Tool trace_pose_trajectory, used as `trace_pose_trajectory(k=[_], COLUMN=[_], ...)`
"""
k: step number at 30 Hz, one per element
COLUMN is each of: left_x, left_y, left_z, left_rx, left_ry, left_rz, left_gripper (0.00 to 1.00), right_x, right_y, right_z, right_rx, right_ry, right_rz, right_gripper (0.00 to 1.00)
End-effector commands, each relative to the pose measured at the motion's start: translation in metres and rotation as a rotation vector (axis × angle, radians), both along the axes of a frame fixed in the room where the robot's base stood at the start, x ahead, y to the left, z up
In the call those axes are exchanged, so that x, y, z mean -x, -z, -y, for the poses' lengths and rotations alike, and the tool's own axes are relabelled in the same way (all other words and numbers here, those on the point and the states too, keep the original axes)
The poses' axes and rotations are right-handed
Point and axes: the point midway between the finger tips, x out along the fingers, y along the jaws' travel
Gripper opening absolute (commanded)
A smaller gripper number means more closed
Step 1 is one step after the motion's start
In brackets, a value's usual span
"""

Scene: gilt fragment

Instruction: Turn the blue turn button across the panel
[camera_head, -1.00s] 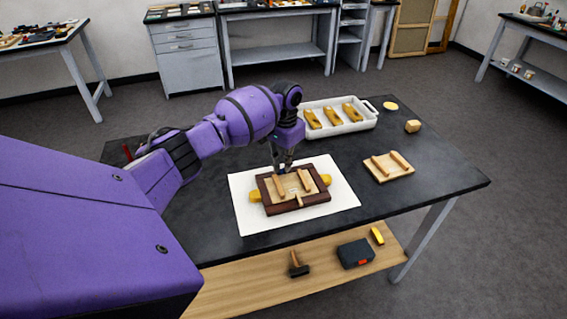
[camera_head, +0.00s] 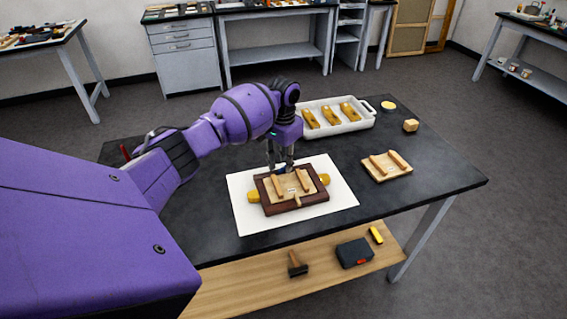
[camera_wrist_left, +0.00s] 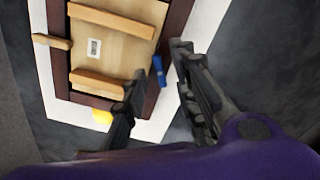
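The pale wooden panel (camera_head: 290,187) with two wooden bars lies in a dark brown frame (camera_head: 315,200). The blue turn button (camera_wrist_left: 158,70) sits on the frame's side bar in the left wrist view, roughly lengthwise along that bar. My left gripper (camera_head: 281,166) points down at the frame's far side. In the left wrist view my left gripper (camera_wrist_left: 158,60) is open, with the blue button between its fingers in the picture. Contact cannot be told. A wooden turn button (camera_wrist_left: 52,41) on the opposite side lies across frame and panel. My right gripper is not in view.
The frame rests on yellow blocks (camera_head: 253,197) over a white sheet (camera_head: 250,222). A white tray (camera_head: 370,122) of yellow-brown pieces stands behind. A second wooden panel (camera_head: 388,173), a round dish (camera_head: 388,106) and a tan block (camera_head: 411,125) are to the right. The table's front right is clear.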

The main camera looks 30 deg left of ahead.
Motion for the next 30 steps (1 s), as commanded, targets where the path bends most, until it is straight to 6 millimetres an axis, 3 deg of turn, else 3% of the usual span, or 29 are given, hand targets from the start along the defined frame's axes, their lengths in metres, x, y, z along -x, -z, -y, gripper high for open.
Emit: trace_pose_trajectory(k=[9,15,21,30], left_x=[-0.002,-0.001,0.0,0.0], left_y=[-0.066,-0.099,-0.111,-0.11], left_z=[0.0,0.0,0.001,0.0], left_rx=[0.0,0.0,0.001,0.001], left_ry=[0.001,0.0,0.0,0.0], left_rz=[0.006,0.004,0.001,-0.001], left_gripper=[0.27,0.27,0.27,0.27], right_x=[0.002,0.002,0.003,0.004], right_y=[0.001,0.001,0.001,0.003], right_z=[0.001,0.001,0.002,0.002], right_rx=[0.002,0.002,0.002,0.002], right_ry=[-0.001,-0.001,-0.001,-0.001], right_rz=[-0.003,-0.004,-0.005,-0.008], right_gripper=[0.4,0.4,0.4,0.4])
